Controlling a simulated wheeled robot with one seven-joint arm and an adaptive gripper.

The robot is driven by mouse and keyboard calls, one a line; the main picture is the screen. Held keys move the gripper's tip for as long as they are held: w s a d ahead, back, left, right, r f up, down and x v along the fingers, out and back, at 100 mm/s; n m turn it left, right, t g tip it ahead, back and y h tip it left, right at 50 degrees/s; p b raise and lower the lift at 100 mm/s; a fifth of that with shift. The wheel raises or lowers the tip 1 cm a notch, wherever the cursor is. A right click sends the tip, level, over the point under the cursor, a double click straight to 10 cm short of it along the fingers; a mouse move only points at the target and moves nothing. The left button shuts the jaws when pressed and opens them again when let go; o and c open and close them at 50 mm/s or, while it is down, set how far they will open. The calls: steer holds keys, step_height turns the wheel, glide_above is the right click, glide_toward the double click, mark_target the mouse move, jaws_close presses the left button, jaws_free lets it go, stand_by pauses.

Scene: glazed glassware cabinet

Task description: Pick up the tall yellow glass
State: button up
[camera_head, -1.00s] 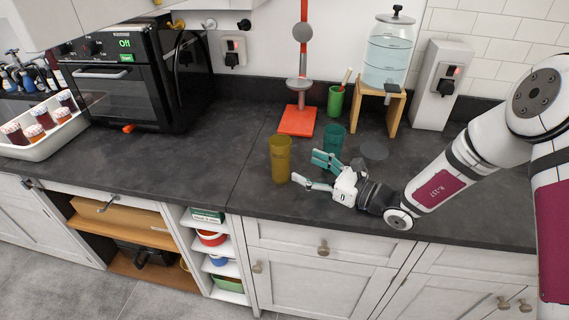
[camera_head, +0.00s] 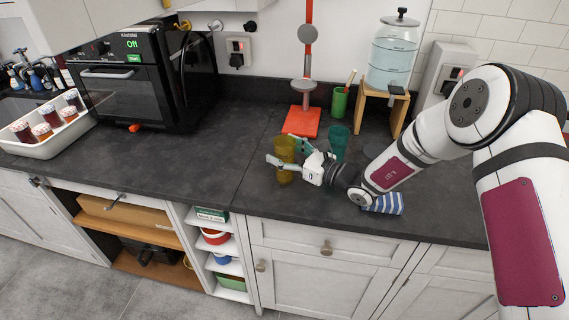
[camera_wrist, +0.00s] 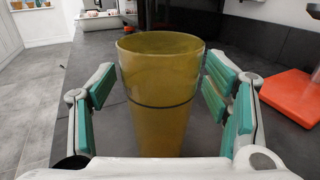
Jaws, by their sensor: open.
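The tall yellow glass (camera_head: 285,158) stands upright on the dark counter near its front edge. In the wrist view the yellow glass (camera_wrist: 160,88) fills the middle, between the two finger pads. My gripper (camera_head: 284,152) is open around the glass; in the wrist view my gripper (camera_wrist: 162,105) shows a teal pad on each side, with a visible gap between the glass and each pad. The gripper's palm hides the lower part of the glass.
A teal glass (camera_head: 338,142) stands just right of and behind the gripper. An orange-red stand (camera_head: 302,122) and a green cup (camera_head: 339,102) are farther back. A striped cloth (camera_head: 386,203) lies by my wrist. The counter left of the glass is clear.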

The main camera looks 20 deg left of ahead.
steer(key=c, duration=1.4)
steer(key=shift+r, duration=0.1)
